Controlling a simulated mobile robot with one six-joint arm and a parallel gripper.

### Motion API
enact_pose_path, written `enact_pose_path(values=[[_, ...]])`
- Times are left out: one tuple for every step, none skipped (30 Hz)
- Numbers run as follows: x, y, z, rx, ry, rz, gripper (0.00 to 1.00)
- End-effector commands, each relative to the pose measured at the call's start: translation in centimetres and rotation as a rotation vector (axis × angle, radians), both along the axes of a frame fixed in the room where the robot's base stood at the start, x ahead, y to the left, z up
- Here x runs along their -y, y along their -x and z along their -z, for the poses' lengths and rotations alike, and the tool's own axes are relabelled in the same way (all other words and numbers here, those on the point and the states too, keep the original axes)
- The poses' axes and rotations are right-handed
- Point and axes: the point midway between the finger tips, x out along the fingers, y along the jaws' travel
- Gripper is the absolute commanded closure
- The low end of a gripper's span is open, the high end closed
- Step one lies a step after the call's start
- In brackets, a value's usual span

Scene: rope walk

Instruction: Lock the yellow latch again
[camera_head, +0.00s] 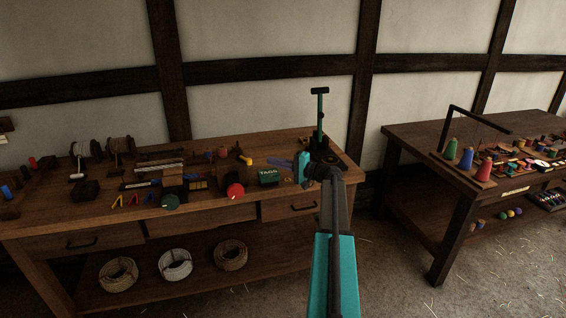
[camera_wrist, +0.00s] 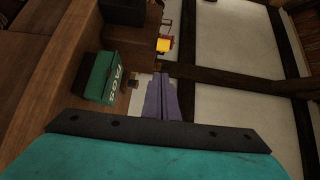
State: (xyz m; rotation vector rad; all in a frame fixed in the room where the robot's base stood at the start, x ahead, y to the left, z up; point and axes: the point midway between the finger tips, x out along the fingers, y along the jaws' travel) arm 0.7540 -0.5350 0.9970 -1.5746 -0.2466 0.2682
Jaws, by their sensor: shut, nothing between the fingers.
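The yellow latch (camera_head: 246,160) is a small bright yellow piece towards the back of the left workbench. In the wrist view a yellow block, which looks like the latch (camera_wrist: 163,45), lies beyond my fingertips beside a small dark red frame. My gripper (camera_head: 270,161) has purple fingers pointing left over the bench, to the right of the latch and apart from it. In the wrist view the fingers (camera_wrist: 160,80) are together with nothing between them. The latch's exact position is too small to tell.
A green tags box (camera_head: 269,177) stands just in front of my fingers; it also shows in the wrist view (camera_wrist: 102,78). A red round piece (camera_head: 235,191) and a green one (camera_head: 170,202) are at the bench front. A second table (camera_head: 420,145) with colored cones stands right.

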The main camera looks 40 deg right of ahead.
Motion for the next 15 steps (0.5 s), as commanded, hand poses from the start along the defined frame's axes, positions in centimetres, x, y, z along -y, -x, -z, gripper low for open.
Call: enact_pose_path(values=[[-0.2,-0.9,-0.2,0.0,-0.001,-0.002,1.0],[-0.4,-1.3,-0.2,0.0,-0.001,-0.003,1.0],[-0.6,-1.8,-0.1,0.0,0.0,-0.003,1.0],[-0.8,-2.2,-0.1,-0.001,0.0,-0.002,1.0],[-1.4,-2.1,-0.2,-0.001,0.0,-0.002,1.0],[-1.9,-2.3,-0.2,-0.001,0.0,-0.002,1.0],[-2.3,-2.5,-0.2,-0.001,0.0,-0.002,1.0],[-2.6,-2.6,-0.2,-0.001,0.0,-0.002,1.0],[-3.0,-2.8,-0.1,-0.001,0.0,-0.002,1.0],[-3.2,-2.9,-0.1,-0.001,0.0,-0.002,1.0],[-3.4,-3.0,-0.1,-0.001,0.0,-0.001,1.0],[-3.6,-3.2,-0.1,-0.001,0.0,-0.001,1.0],[-3.8,-3.2,0.0,-0.001,0.0,0.0,1.0],[-3.9,-3.3,0.0,-0.001,0.0,0.0,1.0],[-4.0,-3.4,0.1,0.0,0.0,0.0,1.0]])
